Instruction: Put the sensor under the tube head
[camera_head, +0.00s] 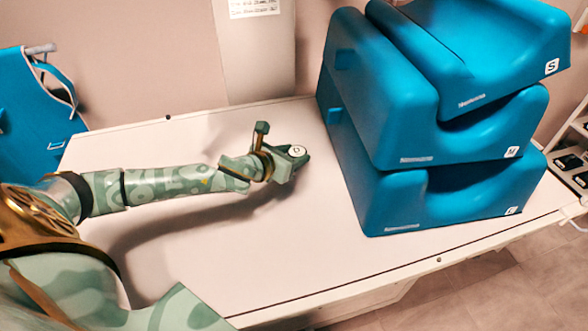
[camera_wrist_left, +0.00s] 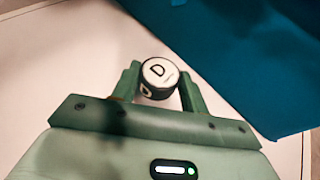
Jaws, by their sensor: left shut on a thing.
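The sensor (camera_wrist_left: 160,73) is a small round piece with a white top marked "D" and a dark side. My left gripper (camera_wrist_left: 158,88) is shut on it, with one finger on each side. In the head view the sensor (camera_head: 298,150) shows as a small white disc at the tip of my left gripper (camera_head: 296,158), over the pale table and to the left of the blue blocks. I cannot tell whether it touches the table. No tube head is in view. My right gripper is not in view.
A stack of blue foam blocks (camera_head: 385,195) marked S, M and L stands close to the right of the gripper. The white table (camera_head: 250,270) is bare in front. A blue apron (camera_head: 30,120) hangs at the left. A shelf (camera_head: 570,150) stands at the far right.

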